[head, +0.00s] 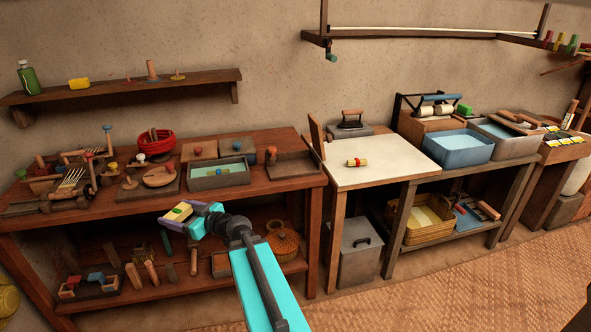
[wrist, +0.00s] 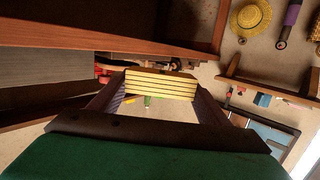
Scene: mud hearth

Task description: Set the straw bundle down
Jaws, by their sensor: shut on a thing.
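The straw bundle (wrist: 161,86) is a pale yellow block with thin dark lines. It sits between the fingertips of my gripper (wrist: 150,92) in the wrist view. In the head view my gripper (head: 186,216) is in front of the left wooden bench, below its top edge, and is shut on the yellow bundle (head: 179,211). A bit of green shows beside the bundle there. The bundle is held in the air; I see nothing touching it from below.
A basket (head: 428,220) stands on the shelf to the right.

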